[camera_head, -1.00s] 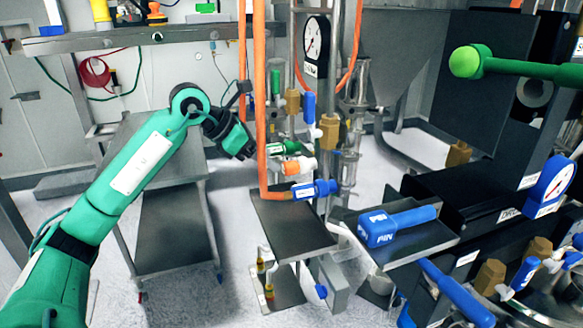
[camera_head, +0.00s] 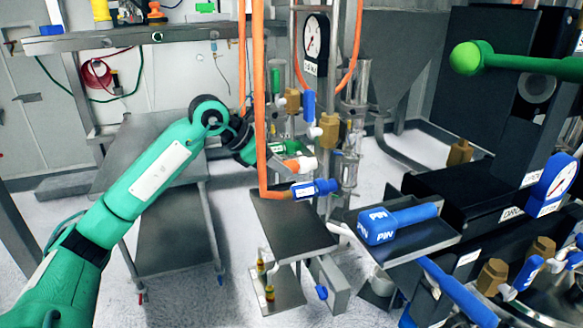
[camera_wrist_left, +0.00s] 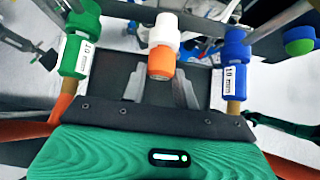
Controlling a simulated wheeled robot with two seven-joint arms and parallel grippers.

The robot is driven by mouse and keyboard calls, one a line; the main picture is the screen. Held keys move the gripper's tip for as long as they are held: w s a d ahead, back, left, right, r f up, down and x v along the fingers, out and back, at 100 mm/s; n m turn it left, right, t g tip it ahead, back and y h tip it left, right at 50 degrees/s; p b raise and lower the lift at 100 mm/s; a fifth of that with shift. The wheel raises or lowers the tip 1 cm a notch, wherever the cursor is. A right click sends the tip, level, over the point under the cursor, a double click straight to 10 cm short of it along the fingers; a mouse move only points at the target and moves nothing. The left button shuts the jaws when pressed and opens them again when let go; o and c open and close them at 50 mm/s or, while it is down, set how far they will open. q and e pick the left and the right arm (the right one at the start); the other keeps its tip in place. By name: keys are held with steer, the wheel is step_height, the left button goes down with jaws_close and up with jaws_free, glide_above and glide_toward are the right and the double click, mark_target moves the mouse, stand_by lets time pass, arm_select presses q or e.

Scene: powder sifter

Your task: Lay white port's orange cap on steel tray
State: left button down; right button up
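The white port (camera_head: 308,162) with its orange cap (camera_head: 292,165) stands on the pipework in the middle of the head view. In the left wrist view the white port (camera_wrist_left: 166,28) points toward me with the orange cap (camera_wrist_left: 161,64) on its end. My left gripper (camera_wrist_left: 160,90) is open, its two fingers apart, with the cap ahead between their lines and nothing held. In the head view it is partly hidden behind the orange hose. A flat steel tray (camera_head: 290,232) lies below the ports. My right gripper is not in view.
A green fitting (camera_wrist_left: 78,40) and a blue fitting (camera_wrist_left: 235,62) flank the white port. An orange hose (camera_head: 262,100) hangs in front of my left gripper. A raised-edge tray (camera_head: 425,246) holds a blue PIN object (camera_head: 395,222). The flat tray's top looks clear.

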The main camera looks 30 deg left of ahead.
arm_select(q)
steer(key=c, duration=1.6)
jaws_free()
jaws_close()
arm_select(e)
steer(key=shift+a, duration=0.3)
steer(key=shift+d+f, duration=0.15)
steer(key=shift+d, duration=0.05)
